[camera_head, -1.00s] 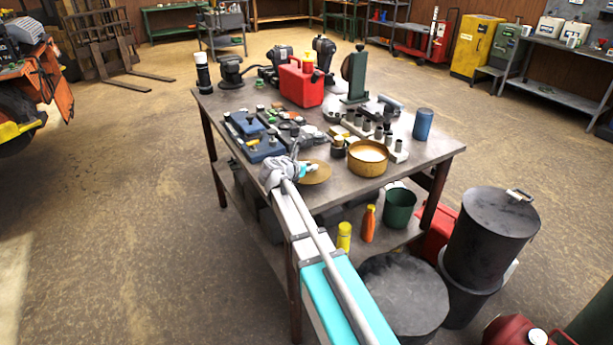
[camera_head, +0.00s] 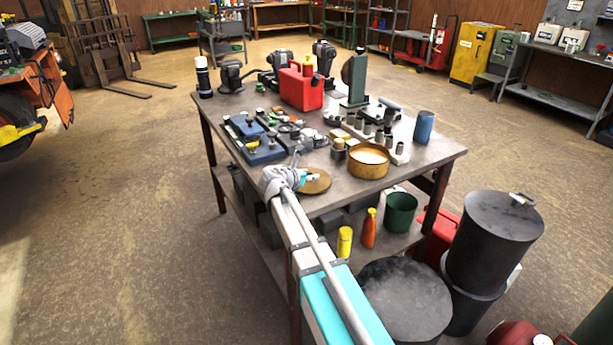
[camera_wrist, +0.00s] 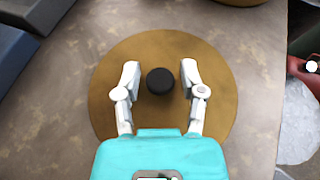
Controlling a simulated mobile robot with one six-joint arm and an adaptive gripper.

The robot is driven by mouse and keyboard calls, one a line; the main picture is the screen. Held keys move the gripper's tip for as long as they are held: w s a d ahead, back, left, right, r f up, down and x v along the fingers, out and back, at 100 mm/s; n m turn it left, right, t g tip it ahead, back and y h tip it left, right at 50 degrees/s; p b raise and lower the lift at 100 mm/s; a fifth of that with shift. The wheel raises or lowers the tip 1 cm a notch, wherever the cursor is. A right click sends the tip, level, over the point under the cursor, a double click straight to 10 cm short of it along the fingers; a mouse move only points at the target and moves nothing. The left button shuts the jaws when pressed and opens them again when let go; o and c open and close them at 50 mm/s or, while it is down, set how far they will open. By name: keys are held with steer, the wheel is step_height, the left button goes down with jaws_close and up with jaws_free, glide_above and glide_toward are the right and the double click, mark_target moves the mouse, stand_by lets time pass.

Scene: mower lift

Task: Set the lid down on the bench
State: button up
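The lid is a round, flat, brass-coloured disc (camera_wrist: 163,48) with a black knob (camera_wrist: 160,81) at its middle. In the head view the lid (camera_head: 318,183) lies flat at the front edge of the bench (camera_head: 425,172), and appears to rest on it. My gripper (camera_wrist: 160,74) is above the lid, with one finger on each side of the knob. A narrow gap shows between each finger and the knob, so the gripper looks open. In the head view my gripper (camera_head: 298,178) partly hides the lid's left side.
A yellow-brown round pan (camera_head: 368,170) stands right of the lid. Blue blocks (camera_head: 262,155) and small parts lie behind and to the left. A red canister (camera_head: 301,90) stands farther back. Black drums (camera_head: 405,300) stand on the floor in front at right.

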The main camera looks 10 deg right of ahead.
steer(key=shift+r, duration=0.1)
stand_by(0.4)
steer(key=shift+a+r, duration=0.1)
steer(key=shift+r, duration=0.05)
steer(key=p+v, duration=0.4)
steer(key=v, duration=0.7)
steer(key=shift+s+a+r+p, duration=0.15)
steer(key=shift+s+a+p, duration=0.15)
steer(key=shift+p, duration=0.1)
